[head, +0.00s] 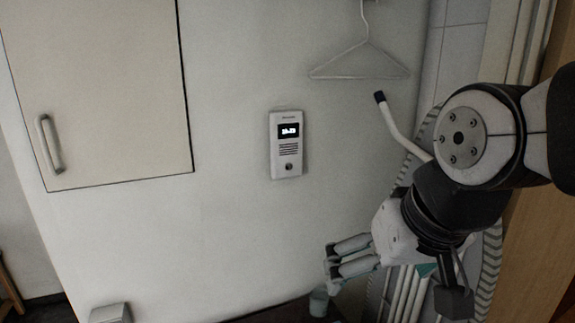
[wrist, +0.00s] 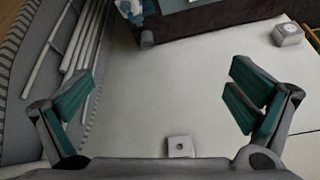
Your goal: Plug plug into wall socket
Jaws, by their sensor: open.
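A small pale box (head: 110,313), probably the wall socket, sits low on the wall at the lower left of the head view, cut by the frame edge. What looks like the same box (wrist: 288,34), with a round face, shows at the upper right of the wrist view. I cannot pick out a plug in either view. My gripper (head: 335,268) is in front of the wall at the lower right, well right of the box. In the wrist view, my gripper (wrist: 157,92) has its fingers wide apart with nothing between them.
An intercom (head: 287,145) is on the wall above left of my gripper; its lower end (wrist: 180,147) seems to show in the wrist view. A hanger (head: 358,62) hangs above. Pipes (wrist: 80,45) stand beside the wall. A dark surface (wrist: 215,20) with items lies below. Bare wall lies between.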

